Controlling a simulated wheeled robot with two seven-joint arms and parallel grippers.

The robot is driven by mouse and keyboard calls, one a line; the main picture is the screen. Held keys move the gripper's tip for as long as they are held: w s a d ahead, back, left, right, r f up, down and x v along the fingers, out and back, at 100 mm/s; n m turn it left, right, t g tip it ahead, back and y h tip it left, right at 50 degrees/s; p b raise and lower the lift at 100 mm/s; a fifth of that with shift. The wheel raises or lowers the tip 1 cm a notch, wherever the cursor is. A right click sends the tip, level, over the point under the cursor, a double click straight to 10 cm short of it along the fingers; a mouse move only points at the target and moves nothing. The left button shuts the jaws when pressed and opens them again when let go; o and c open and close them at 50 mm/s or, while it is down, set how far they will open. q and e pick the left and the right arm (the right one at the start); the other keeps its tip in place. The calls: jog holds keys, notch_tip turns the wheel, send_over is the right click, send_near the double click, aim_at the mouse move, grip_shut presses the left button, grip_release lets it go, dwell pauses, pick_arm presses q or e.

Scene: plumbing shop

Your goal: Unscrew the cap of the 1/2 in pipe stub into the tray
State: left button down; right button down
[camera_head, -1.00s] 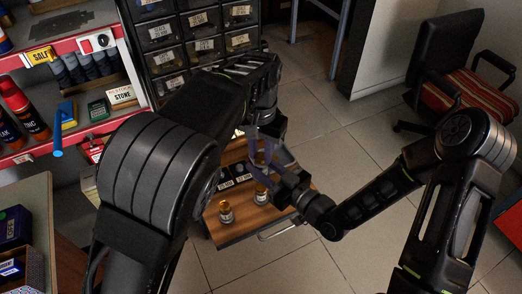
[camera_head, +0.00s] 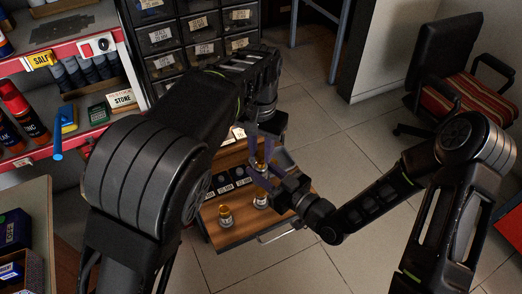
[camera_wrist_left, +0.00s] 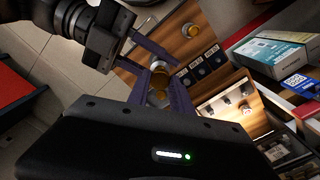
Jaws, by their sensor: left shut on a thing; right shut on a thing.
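A pipe stub with a brass-coloured cap (camera_head: 261,166) is held between my two grippers above a wooden work surface (camera_head: 230,236). My left gripper (camera_head: 262,150) reaches down from above. In the left wrist view its purple fingers (camera_wrist_left: 158,100) are shut at the orange-gold cap (camera_wrist_left: 158,94). My right gripper (camera_head: 268,178) comes in from the right, shut on the stub's body, which the fingers partly hide. Two more capped stubs (camera_head: 225,215) (camera_head: 261,197) stand on the wood. Dark labelled compartments (camera_head: 240,178) lie behind them; their insides are hard to see.
A drawer cabinet (camera_head: 195,45) stands behind. Red-edged shelves (camera_head: 70,145) with cans and boxes are at the left. A chair (camera_head: 455,85) is at the back right. The tiled floor (camera_head: 345,140) is open between.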

jog(key=shift+r, duration=0.1)
pick_arm(q)
jog(key=shift+r, duration=2)
